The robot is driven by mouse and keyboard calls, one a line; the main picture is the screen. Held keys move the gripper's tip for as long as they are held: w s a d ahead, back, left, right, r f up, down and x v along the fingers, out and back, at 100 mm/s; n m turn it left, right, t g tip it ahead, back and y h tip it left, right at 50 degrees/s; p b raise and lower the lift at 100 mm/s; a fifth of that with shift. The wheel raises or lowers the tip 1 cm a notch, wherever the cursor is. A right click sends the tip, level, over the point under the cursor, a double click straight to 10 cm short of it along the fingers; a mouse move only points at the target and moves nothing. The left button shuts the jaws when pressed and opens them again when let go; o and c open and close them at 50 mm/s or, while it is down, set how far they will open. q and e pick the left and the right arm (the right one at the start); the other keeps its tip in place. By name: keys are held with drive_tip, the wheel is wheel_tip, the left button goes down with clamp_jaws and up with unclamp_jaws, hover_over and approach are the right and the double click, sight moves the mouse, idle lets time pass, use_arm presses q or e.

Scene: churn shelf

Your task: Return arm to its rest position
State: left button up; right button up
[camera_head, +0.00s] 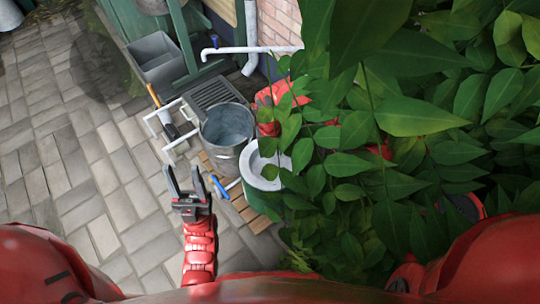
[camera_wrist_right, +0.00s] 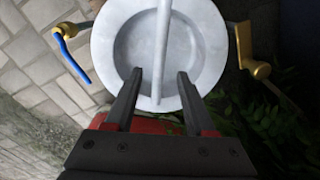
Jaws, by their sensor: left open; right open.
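My left gripper (camera_head: 182,172) is open and empty in the head view, above the paving at the lower left, its red arm below it. My right gripper (camera_wrist_right: 159,73) is open in the right wrist view. Its two dark fingers lie in front of a round, pale churn top (camera_wrist_right: 217,45). A whitish rod (camera_wrist_right: 164,30) runs down between the fingers; I cannot tell whether it touches them. The churn top also shows in the head view (camera_head: 252,172), partly behind leaves. My right gripper cannot be made out there.
Leafy branches (camera_head: 405,110) fill the right side of the head view. The paving (camera_head: 85,180) at left is clear.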

wheel_tip(320, 180, up, 10)
drive_tip(key=p, duration=0.3)
drive_tip(key=shift+f, duration=0.1)
